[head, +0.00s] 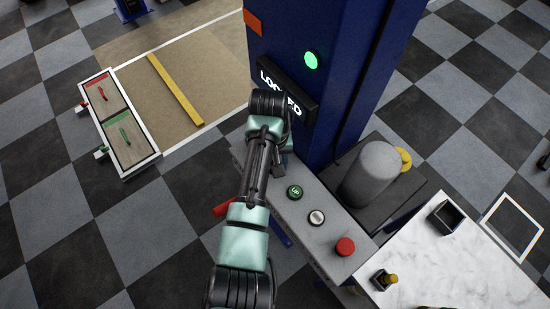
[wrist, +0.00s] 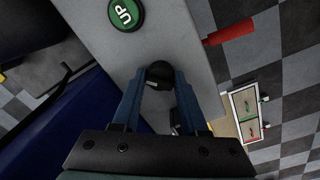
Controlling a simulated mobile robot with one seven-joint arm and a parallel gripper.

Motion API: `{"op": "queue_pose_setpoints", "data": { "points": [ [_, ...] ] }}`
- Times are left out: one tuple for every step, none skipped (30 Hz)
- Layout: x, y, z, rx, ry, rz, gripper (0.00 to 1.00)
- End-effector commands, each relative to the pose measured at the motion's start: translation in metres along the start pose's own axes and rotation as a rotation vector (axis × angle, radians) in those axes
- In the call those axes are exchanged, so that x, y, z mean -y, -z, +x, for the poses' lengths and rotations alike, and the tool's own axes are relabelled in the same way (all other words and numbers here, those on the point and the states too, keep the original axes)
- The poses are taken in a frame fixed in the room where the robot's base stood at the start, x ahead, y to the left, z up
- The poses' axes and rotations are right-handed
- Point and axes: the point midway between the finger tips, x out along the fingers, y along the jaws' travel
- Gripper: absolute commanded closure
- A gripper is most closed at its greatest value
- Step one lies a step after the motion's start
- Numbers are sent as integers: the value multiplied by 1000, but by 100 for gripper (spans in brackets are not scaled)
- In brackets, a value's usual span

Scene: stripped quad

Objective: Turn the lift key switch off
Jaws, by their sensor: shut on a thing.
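The lift key switch shows in the wrist view as a black round knob (wrist: 160,71) on the grey control panel (wrist: 192,45). My gripper (wrist: 160,82) has its two blue fingers closed on either side of this knob. In the head view my arm covers the switch and most of the gripper. The green UP button (wrist: 125,14) is beside the knob; it also shows in the head view (head: 295,192). The knob's turned position cannot be read.
The panel (head: 330,248) also carries a white button (head: 316,217) and a red button (head: 345,246). A blue column (head: 330,70) with a "LOCKED" sign and lit green lamp (head: 311,60) rises behind. A red handle (wrist: 230,33) juts from the panel's side.

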Motion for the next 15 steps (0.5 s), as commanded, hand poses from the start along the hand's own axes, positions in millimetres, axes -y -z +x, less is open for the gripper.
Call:
{"op": "queue_pose_setpoints", "data": {
  "points": [
    [-1,0,-4,-4,-2,-45,100],
    [-1,0,-4,-6,-2,-74,100],
    [0,0,-3,-7,-2,-113,100],
    [-1,0,-3,-8,-2,-141,100],
    [0,0,-3,-9,-1,-169,100],
    [0,0,-3,-11,-1,-208,100],
    [0,0,-3,-13,-2,-236,100],
    [0,0,-3,-15,-2,-265,100],
    [0,0,-3,-17,-1,-304,100],
    [0,0,-3,-18,-2,-331,100],
    [0,0,-3,-18,-2,-358,100],
    [0,0,-3,-20,-1,-395,100],
    [0,0,-3,-21,-1,-422,100],
    [0,0,-3,-23,-1,-449,100],
    [0,0,-3,-25,-2,-483,100]
  ]
}}
